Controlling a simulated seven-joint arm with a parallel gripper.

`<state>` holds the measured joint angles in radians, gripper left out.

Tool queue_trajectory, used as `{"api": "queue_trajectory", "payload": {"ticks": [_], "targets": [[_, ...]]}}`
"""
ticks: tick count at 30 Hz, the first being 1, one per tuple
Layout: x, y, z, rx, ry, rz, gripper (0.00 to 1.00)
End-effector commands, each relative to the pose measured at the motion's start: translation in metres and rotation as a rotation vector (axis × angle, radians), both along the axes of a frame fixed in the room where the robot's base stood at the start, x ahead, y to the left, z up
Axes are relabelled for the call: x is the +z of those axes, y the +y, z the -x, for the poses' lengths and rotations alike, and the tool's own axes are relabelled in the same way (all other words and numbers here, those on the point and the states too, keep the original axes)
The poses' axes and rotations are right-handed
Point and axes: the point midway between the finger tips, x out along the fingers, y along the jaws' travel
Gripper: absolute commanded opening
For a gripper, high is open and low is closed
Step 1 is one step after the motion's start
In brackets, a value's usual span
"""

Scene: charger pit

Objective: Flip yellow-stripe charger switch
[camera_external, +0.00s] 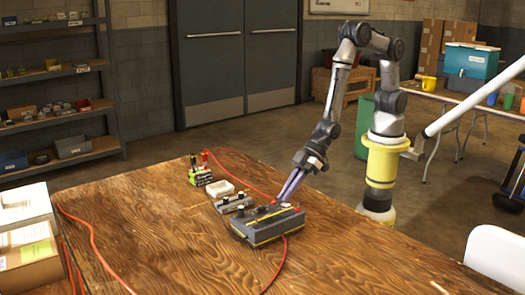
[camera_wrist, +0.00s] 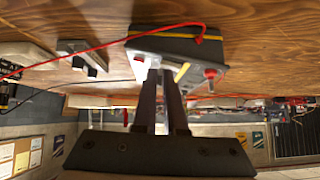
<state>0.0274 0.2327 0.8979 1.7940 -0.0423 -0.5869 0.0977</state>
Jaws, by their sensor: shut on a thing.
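The yellow-stripe charger (camera_external: 268,226) is a dark grey box with a yellow stripe along its side, on the wooden table. In the wrist view, its grey body (camera_wrist: 165,47) lies ahead of my fingers, with a red cable across its side. My gripper (camera_external: 282,200) reaches down to the charger's top from behind. In the wrist view, the fingers of my gripper (camera_wrist: 163,75) are close together at the control face, shut on the charger's switch. The tips hide most of the switch. A yellow piece and a red knob (camera_wrist: 210,73) show just right of the fingers.
A smaller grey device (camera_external: 233,203) and a white-topped box (camera_external: 220,188) stand left of the charger. A green-and-black item (camera_external: 200,177) with red and black posts is farther back. Red cables cross the table. Cardboard boxes (camera_external: 28,240) sit at the left edge.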

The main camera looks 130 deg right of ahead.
Motion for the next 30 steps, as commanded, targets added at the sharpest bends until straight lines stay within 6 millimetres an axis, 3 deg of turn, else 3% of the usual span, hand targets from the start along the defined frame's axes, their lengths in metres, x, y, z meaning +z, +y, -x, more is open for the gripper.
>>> {"api": "queue_trajectory", "payload": {"ticks": [1, 30], "targets": [[-0.01, -0.001, 0.005, -0.005, 0.026, 0.0, 0.0], [-0.009, 0.017, 0.009, 0.005, 0.038, 0.001, 0.0]]}}
